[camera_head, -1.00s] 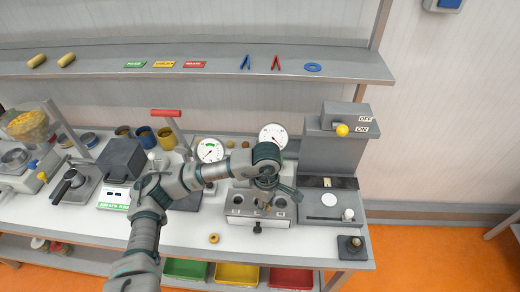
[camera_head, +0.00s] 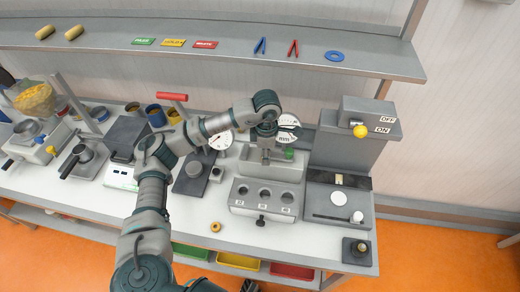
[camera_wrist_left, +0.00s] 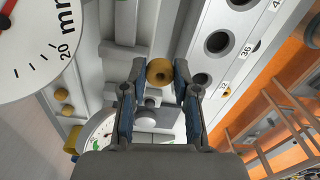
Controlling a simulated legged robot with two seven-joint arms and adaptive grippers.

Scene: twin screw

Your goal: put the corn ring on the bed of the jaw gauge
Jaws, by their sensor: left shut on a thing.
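My left gripper (camera_head: 266,159) is above the grey bed (camera_head: 246,166) of a gauge behind a block with several holes. In the left wrist view, the left gripper (camera_wrist_left: 160,72) is shut on a yellow corn ring (camera_wrist_left: 159,72), held between its fingertips with the hole visible. The gauge's dial, marked mm (camera_head: 288,136), is partly hidden by my arm; a large dial (camera_wrist_left: 28,38) shows in the wrist view. I cannot tell whether the ring touches the bed. My right gripper is not in view.
The holed block (camera_head: 262,198) stands in front of the bed. Another yellow ring (camera_head: 215,226) lies on the white table. A grey press (camera_head: 345,150) with a yellow knob stands on the right. A second dial (camera_head: 222,139) is left of my gripper.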

